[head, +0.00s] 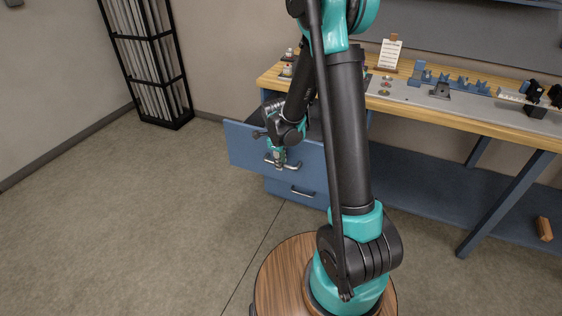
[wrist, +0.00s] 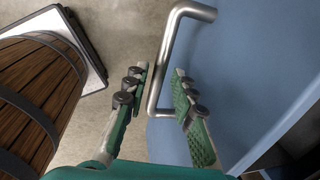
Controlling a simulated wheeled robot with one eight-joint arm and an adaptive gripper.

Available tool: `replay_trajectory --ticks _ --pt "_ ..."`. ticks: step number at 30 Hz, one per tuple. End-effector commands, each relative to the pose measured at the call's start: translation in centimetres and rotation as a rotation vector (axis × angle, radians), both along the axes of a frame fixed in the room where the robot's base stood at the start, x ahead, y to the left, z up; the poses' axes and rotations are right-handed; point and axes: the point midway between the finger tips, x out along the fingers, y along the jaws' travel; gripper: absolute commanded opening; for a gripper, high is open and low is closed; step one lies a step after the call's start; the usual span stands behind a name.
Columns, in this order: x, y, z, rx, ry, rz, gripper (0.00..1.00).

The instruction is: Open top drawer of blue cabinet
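The blue cabinet (head: 280,187) stands under the left end of the workbench. Its top drawer (head: 246,150) is pulled out, with its front well forward of the drawer below. The drawer's silver bar handle (head: 291,166) also shows in the wrist view (wrist: 168,55). My gripper (head: 280,158) is at this handle. In the wrist view my gripper (wrist: 162,78) has its two green-padded fingers apart, one on each side of the lower part of the bar. Gaps show beside the bar, and I cannot tell whether either finger touches it. My arm hides part of the drawer front.
A lower drawer with its own handle (head: 302,193) is shut. The workbench (head: 460,118) carries several small parts and a card stand (head: 389,55). A black rack (head: 150,60) stands at the back left. A wooden barrel (wrist: 40,95) shows in the wrist view. Floor to the left is clear.

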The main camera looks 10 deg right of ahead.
Motion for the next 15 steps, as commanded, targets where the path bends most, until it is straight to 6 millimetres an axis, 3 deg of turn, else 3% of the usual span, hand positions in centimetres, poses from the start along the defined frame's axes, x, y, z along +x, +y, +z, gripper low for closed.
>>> replay_trajectory --ticks 10,15 --pt "0.0 0.0 0.1 -0.001 0.0 0.0 0.34" --pt "-0.2 0.1 1.2 -0.001 0.0 0.0 0.34"
